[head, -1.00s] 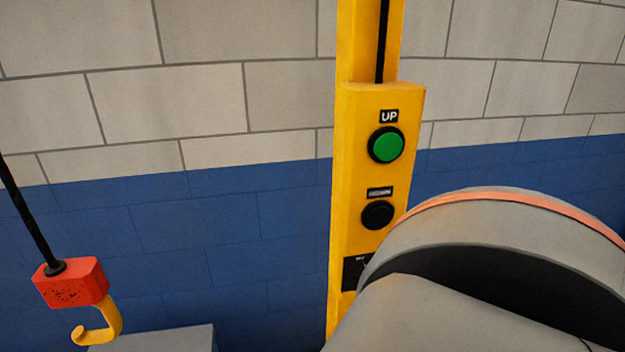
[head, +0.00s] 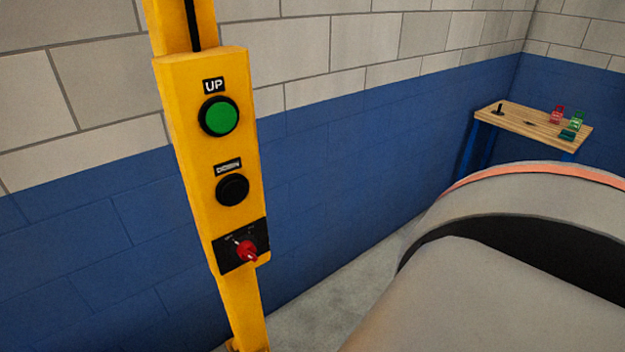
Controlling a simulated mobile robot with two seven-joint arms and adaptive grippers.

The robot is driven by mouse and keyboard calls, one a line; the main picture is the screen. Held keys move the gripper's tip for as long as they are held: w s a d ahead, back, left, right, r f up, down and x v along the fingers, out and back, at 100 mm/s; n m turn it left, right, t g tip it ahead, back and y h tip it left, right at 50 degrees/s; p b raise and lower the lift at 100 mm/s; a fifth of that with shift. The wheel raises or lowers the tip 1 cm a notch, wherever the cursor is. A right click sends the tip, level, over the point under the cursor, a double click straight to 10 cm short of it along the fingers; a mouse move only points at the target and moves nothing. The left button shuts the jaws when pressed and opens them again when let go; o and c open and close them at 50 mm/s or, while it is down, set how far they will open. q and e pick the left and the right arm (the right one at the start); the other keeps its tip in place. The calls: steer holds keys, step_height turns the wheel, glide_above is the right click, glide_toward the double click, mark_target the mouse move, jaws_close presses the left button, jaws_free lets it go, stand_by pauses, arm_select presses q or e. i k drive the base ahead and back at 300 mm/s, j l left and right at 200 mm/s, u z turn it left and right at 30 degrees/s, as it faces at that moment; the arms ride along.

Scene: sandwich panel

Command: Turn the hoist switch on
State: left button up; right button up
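The yellow hoist control box (head: 195,150) is on a yellow post, left of the middle in the head view. It has a green UP button (head: 221,117) at the top and a black DOWN button (head: 232,189) below it. The hoist switch is a red knob (head: 246,250) on a black plate (head: 226,256) at the bottom of the box. The plate's small markings are too blurred to read, so I cannot tell the knob's setting. Neither gripper is in view. A large grey part of my own arm fills the lower right.
A wooden-topped table (head: 520,125) with blue legs stands in the far right corner, with small red and green items on it. Grey floor (head: 345,305) shows between the post and my arm. A blue and white block wall (head: 320,150) runs behind.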

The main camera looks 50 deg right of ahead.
mark_target(243, 247)
steer(key=z, duration=1.1)
